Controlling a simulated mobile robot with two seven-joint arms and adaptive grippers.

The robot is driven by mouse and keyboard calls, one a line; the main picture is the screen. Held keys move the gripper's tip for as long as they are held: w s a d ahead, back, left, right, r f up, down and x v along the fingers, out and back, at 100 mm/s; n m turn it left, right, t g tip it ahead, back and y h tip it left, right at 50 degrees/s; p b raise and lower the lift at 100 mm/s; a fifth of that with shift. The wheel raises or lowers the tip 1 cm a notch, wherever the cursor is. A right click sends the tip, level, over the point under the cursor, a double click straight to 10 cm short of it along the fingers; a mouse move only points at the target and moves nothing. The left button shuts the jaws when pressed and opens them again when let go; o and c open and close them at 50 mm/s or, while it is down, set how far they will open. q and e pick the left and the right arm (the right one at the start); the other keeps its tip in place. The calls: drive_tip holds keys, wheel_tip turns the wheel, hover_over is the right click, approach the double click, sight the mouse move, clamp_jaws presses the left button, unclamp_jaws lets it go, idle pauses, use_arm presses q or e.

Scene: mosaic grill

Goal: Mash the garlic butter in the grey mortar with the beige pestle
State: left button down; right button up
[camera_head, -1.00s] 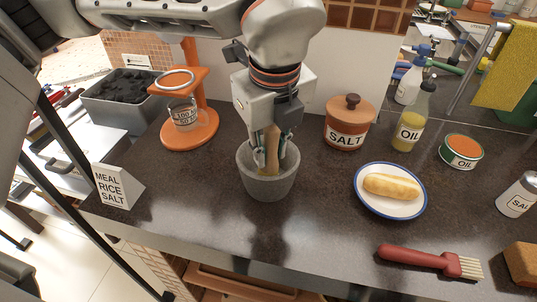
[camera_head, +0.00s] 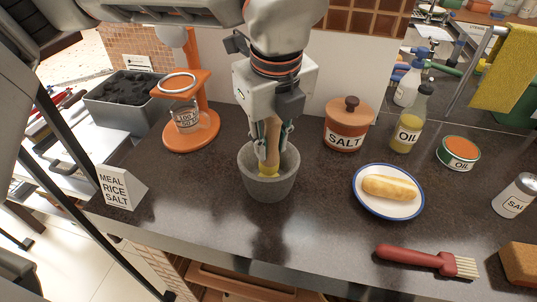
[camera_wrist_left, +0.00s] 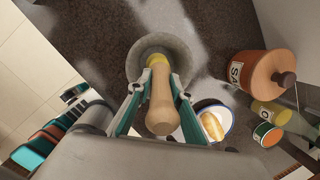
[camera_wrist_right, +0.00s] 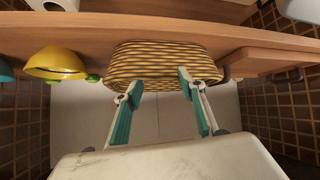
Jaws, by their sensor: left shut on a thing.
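The grey mortar (camera_head: 268,187) stands on the dark counter in the head view; its rim also shows in the left wrist view (camera_wrist_left: 133,63). My left gripper (camera_head: 272,145) is shut on the beige pestle (camera_head: 271,150) and points down over the mortar. The pestle (camera_wrist_left: 162,105) reaches into the mortar. Yellow garlic butter (camera_head: 268,171) shows at the pestle's lower end; the left wrist view also shows it (camera_wrist_left: 157,60). The rest of the bowl's inside is partly hidden. My right gripper (camera_wrist_right: 156,84) is open in the right wrist view, its fingers apart before a woven basket (camera_wrist_right: 150,62).
A salt jar (camera_head: 347,125), an oil bottle (camera_head: 408,125) and a plate with bread (camera_head: 372,207) stand right of the mortar. A red brush (camera_head: 420,259) lies in front. An orange stand (camera_head: 195,135) holding a glass cup is at left, near a label sign (camera_head: 118,187).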

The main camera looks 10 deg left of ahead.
use_arm(q)
drive_tip(key=shift+f, duration=0.15)
drive_tip(key=shift+s+b+x, duration=0.2)
drive_tip(key=shift+b+x, duration=0.55)
drive_tip(key=shift+x, duration=0.4)
drive_tip(key=shift+d, duration=0.1)
drive_tip(key=shift+r+p, duration=0.4)
drive_tip(key=shift+r, duration=0.3)
drive_tip(key=shift+r+p, duration=0.3)
drive_tip(key=shift+r, duration=0.3)
drive_tip(key=shift+r, duration=0.1)
